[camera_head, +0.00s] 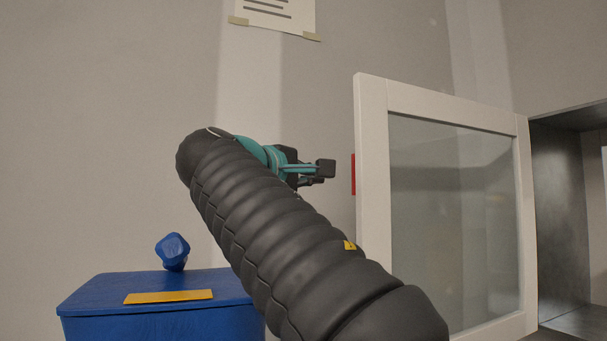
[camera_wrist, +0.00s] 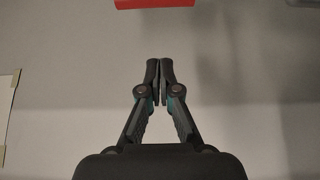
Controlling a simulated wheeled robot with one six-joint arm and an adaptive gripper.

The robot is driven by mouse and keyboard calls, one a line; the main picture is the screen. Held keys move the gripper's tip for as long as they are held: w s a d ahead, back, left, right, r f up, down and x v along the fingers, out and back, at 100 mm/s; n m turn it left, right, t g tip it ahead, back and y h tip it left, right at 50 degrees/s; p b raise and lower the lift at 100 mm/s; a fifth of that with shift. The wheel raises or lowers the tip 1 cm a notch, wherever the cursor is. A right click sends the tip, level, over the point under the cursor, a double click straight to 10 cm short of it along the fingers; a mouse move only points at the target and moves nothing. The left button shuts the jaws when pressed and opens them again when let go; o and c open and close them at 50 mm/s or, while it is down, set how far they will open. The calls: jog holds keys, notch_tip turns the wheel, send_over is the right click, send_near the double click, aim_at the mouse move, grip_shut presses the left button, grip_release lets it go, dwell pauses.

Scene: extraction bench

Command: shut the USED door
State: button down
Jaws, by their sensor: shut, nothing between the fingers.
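A white-framed door with a glass pane (camera_head: 375,110) stands open in the head view, swung out from a cabinet opening at right. No USED lettering is readable on it. A red piece (camera_head: 353,174) shows at the door's left edge, mostly hidden behind the frame. My gripper (camera_head: 322,170) is to the left of that edge, apart from it in the picture. In the wrist view, my gripper (camera_wrist: 160,65) is shut and empty, with its fingertips together. A red block (camera_wrist: 155,4) is cut off at the top of that view, beyond the fingertips.
The cabinet interior (camera_head: 560,210) is dark and open at right. A blue bin (camera_head: 160,285) with a yellow strip (camera_head: 168,296) stands at lower left, with a blue faceted object (camera_head: 173,252) above its lid. A paper sheet (camera_head: 275,15) hangs on the grey wall.

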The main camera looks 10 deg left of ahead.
jog(key=shift+w+d, duration=0.4)
jog(key=shift+d, duration=0.45)
jog(key=shift+w+d, duration=0.4)
jog(key=shift+d, duration=0.45)
jog(key=shift+w+d, duration=0.4)
jog(key=shift+d, duration=0.45)
